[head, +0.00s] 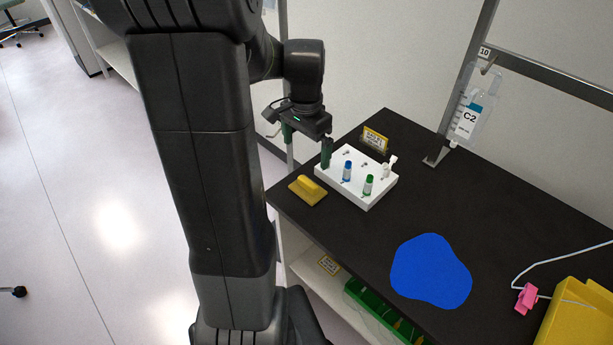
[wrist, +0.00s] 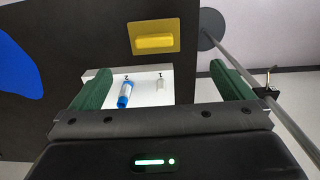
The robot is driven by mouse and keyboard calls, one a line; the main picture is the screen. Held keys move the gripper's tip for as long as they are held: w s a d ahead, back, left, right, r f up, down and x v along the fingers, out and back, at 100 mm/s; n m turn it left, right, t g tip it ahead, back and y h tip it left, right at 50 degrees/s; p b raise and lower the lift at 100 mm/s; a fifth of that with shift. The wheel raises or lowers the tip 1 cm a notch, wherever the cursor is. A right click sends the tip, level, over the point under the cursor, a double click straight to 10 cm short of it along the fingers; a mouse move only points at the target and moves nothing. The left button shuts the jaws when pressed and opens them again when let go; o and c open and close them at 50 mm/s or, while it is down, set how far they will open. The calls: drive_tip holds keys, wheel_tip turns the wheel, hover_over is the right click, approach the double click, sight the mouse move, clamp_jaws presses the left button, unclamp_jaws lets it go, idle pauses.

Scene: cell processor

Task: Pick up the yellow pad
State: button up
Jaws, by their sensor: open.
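The yellow pad (head: 307,190) lies flat on the black bench near its left corner, with a raised bar-shaped handle on top. In the wrist view the yellow pad (wrist: 154,37) is near the top, beyond the fingertips and apart from them. My gripper (head: 306,140) is open and empty, above the bench's left end by the white rack. In the wrist view its green fingers (wrist: 163,87) stand wide apart, with part of the rack showing between them.
The white rack (head: 344,191) holds blue-capped and green-capped vials just right of the pad. A small yellow sign (head: 375,140) stands behind it. A blue patch (head: 430,272), a pink clip (head: 525,298) and a yellow bin (head: 578,318) are farther right. A bag marked C2 (head: 469,118) hangs from the frame.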

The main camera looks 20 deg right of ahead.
sight(308, 181)
drive_tip(key=f, duration=0.6)
drive_tip(key=shift+s+f, duration=0.3)
drive_tip(key=shift+s+f+p, duration=0.15)
drive_tip(key=shift+f+p, duration=0.2)
drive_tip(key=shift+f, duration=0.05)
drive_tip(key=shift+d+f+p, duration=0.1)
drive_tip(key=shift+f+p, duration=0.3)
drive_tip(key=shift+f, duration=1.85)
drive_tip(key=c, duration=0.9)
drive_tip(key=shift+r, duration=0.1)
wheel_tip(308, 181, up, 10)
drive_tip(key=shift+f+b, duration=0.1)
drive_tip(key=shift+b, duration=0.4)
